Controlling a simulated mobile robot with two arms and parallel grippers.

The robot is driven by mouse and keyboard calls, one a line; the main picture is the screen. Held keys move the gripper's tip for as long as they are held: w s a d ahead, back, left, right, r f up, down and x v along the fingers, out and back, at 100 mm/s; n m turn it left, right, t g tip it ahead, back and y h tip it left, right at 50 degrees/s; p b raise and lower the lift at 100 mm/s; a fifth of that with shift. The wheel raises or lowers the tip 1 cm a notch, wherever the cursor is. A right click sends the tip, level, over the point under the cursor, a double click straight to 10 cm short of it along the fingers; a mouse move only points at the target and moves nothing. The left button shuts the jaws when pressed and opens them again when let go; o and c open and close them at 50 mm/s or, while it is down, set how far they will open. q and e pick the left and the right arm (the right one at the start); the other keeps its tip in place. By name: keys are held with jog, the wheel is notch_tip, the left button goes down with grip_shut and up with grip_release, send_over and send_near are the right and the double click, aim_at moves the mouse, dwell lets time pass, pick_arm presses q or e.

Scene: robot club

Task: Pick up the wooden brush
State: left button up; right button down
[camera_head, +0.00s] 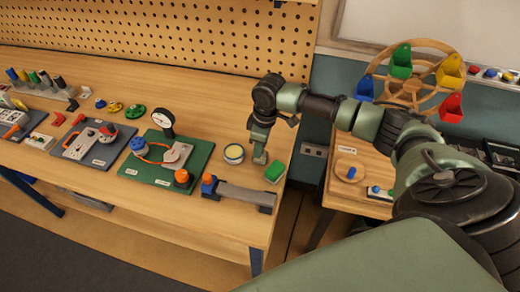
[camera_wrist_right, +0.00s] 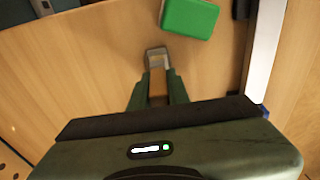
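In the right wrist view, a narrow brown piece with a grey end (camera_wrist_right: 156,60), which looks like the wooden brush, lies between the fingers of my right gripper (camera_wrist_right: 157,78). The fingers are close along both its sides; whether they press on it or only stand around it, I cannot tell. In the head view my right gripper (camera_head: 260,156) points down at the table's right end, between a round tin and a green block. I cannot make out the brush there. My left gripper is not in view.
The round tin (camera_head: 233,153) stands left of the gripper, and the green block (camera_head: 274,172) is close on its right. A grey bar (camera_head: 245,194) lies in front. A green board with a gauge (camera_head: 168,160) is further left. The table's right edge is near.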

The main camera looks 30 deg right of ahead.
jog(key=shift+r, duration=0.1)
notch_tip(320, 180, up, 20)
jog(key=b, duration=0.3)
dwell(0.4)
dwell(1.6)
